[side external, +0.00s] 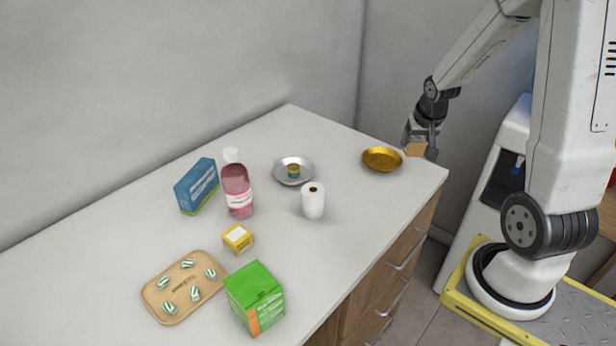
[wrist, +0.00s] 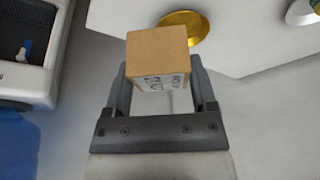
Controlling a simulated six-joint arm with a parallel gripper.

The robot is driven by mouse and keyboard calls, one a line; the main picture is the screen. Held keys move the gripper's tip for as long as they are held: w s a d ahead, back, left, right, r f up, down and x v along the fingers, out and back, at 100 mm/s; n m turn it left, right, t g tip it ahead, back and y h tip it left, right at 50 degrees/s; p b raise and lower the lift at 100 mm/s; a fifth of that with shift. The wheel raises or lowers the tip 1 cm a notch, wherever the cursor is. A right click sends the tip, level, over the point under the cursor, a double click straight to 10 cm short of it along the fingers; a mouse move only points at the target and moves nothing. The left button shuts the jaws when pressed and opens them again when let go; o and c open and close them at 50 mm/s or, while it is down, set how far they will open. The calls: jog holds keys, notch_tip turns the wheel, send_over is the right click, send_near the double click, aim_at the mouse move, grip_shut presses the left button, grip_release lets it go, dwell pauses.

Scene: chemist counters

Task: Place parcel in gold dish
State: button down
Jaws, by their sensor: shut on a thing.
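The parcel, a small brown cardboard box with dark print on one face, is held between the fingers of my gripper (wrist: 162,95). The parcel (wrist: 157,52) shows large in the wrist view, and its brown side (side external: 416,147) shows in the side view. My gripper (side external: 419,142) is shut on it in the air near the counter's right corner. The gold dish (side external: 382,159) sits on the counter just left of the parcel in the side view. In the wrist view the gold dish (wrist: 187,24) lies beyond the parcel, which partly hides it. The dish looks empty.
A silver dish (side external: 293,171) holds a small striped item. Near it stand a white roll (side external: 313,201), a pink bottle (side external: 237,190) and a blue box (side external: 197,186). A yellow box (side external: 238,238), green box (side external: 255,298) and tan tray (side external: 184,287) are nearer the front.

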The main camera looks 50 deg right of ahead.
jog(key=shift+n, duration=0.3)
jog(key=shift+d, duration=0.1)
jog(key=shift+w+d+f, duration=0.25)
jog(key=shift+w, duration=0.2)
jog(key=w+d+f, duration=0.4)
jog(key=w, duration=0.3)
send_near(380, 160)
jog(key=shift+s+d+f, duration=0.1)
jog(key=shift+s+d, duration=0.1)
jog(key=shift+d, duration=0.1)
jog(key=shift+w+d+f, duration=0.25)
jog(key=shift+w+f, duration=0.2)
jog(key=shift+f, duration=0.05)
jog(key=shift+f, duration=0.1)
jog(key=shift+w+d+f, duration=0.15)
jog(key=shift+f, duration=1.6)
